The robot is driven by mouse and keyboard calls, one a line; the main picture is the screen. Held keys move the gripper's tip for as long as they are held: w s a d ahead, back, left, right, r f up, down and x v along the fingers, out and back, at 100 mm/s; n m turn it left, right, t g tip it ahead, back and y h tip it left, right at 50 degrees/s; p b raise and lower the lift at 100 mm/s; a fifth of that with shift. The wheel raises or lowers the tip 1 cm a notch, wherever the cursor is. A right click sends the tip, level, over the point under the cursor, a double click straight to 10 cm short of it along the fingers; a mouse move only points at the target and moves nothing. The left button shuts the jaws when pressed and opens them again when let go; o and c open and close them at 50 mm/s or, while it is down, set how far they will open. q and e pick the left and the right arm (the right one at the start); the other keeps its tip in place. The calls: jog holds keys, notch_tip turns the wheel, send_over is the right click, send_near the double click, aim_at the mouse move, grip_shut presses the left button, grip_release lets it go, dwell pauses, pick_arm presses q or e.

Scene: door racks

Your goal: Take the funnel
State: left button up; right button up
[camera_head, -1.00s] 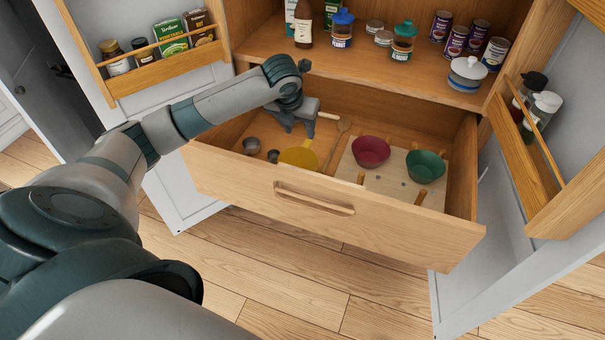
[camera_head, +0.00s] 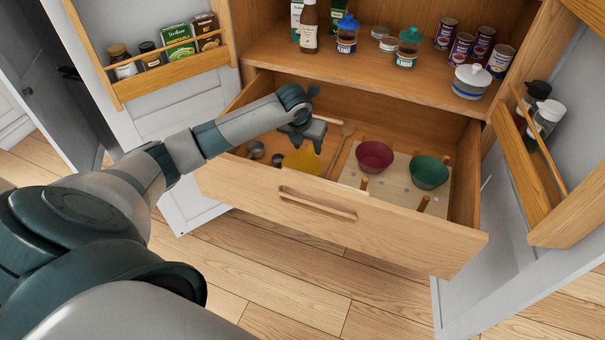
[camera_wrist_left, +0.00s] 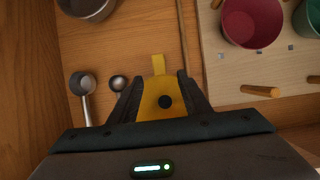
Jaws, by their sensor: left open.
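The yellow funnel (camera_head: 302,162) lies in the open drawer, left of the middle. In the left wrist view the funnel (camera_wrist_left: 163,103) shows a dark round hole and a flat tab pointing away from the gripper. My left gripper (camera_head: 305,145) is over the drawer, pointing down at the funnel. In the left wrist view its open fingers (camera_wrist_left: 160,88) stand on either side of the funnel; I cannot tell whether they touch it. The gripper's body hides the funnel's near part there. My right gripper is not in view.
The drawer (camera_head: 340,217) also holds small metal measuring cups (camera_head: 257,149), a wooden spoon (camera_head: 340,148), and a pegged board with a red bowl (camera_head: 375,157) and a green bowl (camera_head: 429,170). A shelf (camera_head: 385,75) with jars and cans is above. Open doors with racks flank it.

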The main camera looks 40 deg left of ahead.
aim_at(309, 152)
pick_arm(q)
jog(key=x, duration=0.4)
jog(key=shift+w+a+f, duration=0.1)
jog(key=shift+w+f, duration=0.1)
jog(key=shift+f, duration=0.2)
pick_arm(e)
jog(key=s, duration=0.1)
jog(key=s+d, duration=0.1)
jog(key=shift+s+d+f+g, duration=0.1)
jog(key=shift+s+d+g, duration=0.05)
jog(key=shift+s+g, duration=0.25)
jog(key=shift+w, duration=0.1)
pick_arm(q)
jog(key=shift+w+f, duration=0.15)
jog(key=shift+f, duration=0.3)
jog(key=shift+p+x, duration=0.4)
jog(key=shift+x, duration=1.65)
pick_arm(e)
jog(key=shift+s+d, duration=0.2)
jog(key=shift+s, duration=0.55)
pick_arm(q)
grip_shut()
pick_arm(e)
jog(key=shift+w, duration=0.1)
